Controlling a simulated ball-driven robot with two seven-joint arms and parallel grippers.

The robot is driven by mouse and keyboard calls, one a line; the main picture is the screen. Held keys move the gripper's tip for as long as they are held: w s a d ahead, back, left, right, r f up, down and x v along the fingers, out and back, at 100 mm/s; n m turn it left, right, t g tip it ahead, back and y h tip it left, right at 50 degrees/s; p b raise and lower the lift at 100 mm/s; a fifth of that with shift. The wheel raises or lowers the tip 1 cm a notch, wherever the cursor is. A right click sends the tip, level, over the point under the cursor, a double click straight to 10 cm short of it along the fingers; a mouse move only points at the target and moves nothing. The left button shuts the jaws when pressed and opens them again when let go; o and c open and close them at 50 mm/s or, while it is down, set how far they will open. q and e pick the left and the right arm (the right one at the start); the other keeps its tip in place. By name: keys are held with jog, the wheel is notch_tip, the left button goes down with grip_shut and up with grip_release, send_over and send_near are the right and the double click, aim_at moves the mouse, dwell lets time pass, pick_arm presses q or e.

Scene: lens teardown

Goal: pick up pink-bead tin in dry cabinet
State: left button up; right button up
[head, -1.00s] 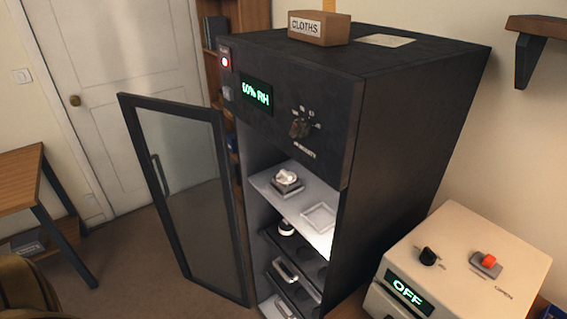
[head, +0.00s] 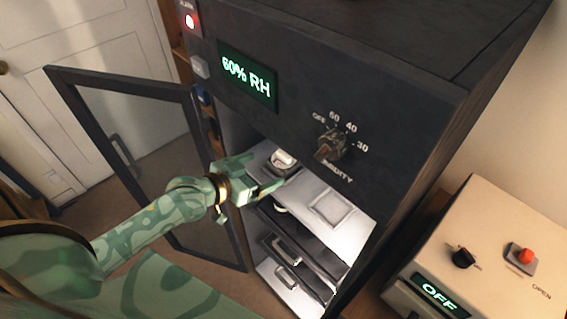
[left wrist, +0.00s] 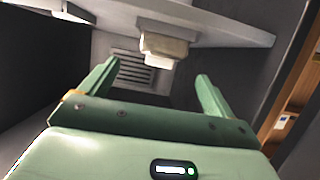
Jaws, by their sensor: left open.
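A small tin with a pale top (head: 284,157) stands on the upper shelf of the dry cabinet (head: 400,130), near the shelf's left side. I take it for the pink-bead tin, though no pink shows clearly. My left gripper (head: 266,171) reaches in through the open front, its fingers open beside the tin. In the left wrist view the picture is turned over, and the pale tin (left wrist: 163,46) shows beyond and between the open fingertips (left wrist: 157,72), apart from both. My right gripper is in neither view.
The cabinet's glass door (head: 150,150) stands open at left, behind my left arm. A square recess (head: 334,207) lies on the shelf right of the tin. Handled drawers (head: 290,262) sit below. A cream box reading OFF (head: 480,240) stands at right.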

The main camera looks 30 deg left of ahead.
aim_at(281, 161)
pick_arm(q)
jog(key=x, duration=0.3)
jog(key=shift+w+a+f, duration=0.1)
jog(key=shift+w+f, duration=0.1)
jog(key=shift+w, duration=0.05)
jog(key=shift+w+d+f, duration=0.1)
jog(key=shift+w+d, duration=0.2)
jog(key=shift+w, duration=0.1)
jog(key=b+x, duration=0.1)
jog(key=x, duration=0.3)
jog(key=shift+w+f, duration=0.2)
jog(key=shift+w, duration=0.2)
jog(key=shift+s+r, duration=0.1)
jog(key=shift+c, duration=0.3)
jog(key=c, duration=1)
